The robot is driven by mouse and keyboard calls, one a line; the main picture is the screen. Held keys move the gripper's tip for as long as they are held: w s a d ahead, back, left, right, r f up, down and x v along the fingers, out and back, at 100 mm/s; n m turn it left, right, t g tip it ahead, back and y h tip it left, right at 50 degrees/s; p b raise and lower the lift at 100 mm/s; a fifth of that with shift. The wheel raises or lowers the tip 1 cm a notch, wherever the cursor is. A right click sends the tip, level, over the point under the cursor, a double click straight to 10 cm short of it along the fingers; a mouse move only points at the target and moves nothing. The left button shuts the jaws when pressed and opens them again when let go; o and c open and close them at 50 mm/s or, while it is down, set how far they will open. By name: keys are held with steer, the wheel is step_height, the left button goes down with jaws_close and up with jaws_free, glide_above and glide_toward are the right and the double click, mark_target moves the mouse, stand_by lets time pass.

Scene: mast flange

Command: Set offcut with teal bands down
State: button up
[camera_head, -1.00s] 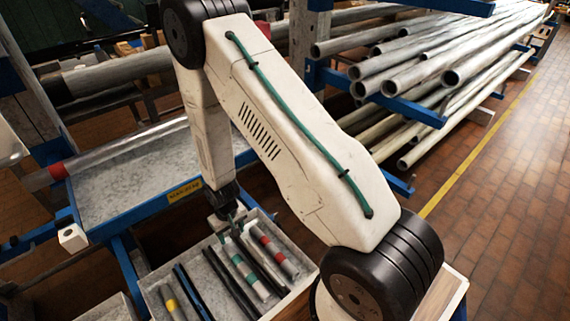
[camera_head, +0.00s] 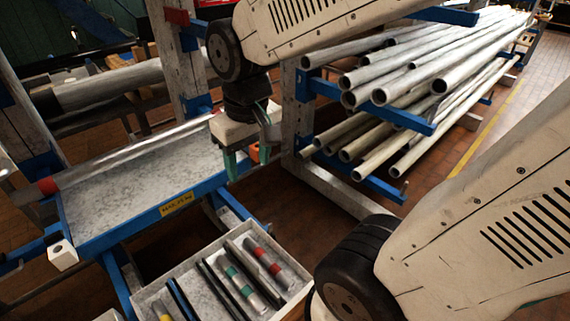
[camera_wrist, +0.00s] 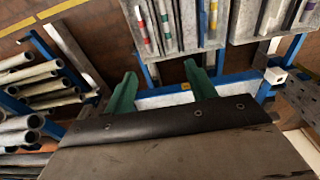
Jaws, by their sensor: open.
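The offcut with teal bands (camera_head: 241,286) is a grey pipe piece lying in a slot of the pale divided tray (camera_head: 147,292), left of the offcut with red bands (camera_head: 268,262). It also shows near the top of the wrist view (camera_wrist: 164,22). My gripper (camera_head: 248,168) is open, with green fingers, and nothing shows between them. It is up above and behind the tray, clear of the offcut. In the wrist view the open fingers (camera_wrist: 161,78) point towards the blue-edged bench, below the tray.
A blue-edged bench (camera_head: 120,195) with a grey top stands left of my gripper, a long pipe with a red band along its back. A rack of long pipes (camera_head: 400,90) stands at the right. An offcut with a yellow band (camera_head: 163,311) lies in the tray.

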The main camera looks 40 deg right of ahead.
steer(key=s+r, duration=0.3)
steer(key=s, duration=0.6)
steer(key=shift+s+d+r, duration=0.2)
steer(key=shift+d+r, duration=0.1)
steer(key=shift+r, duration=0.1)
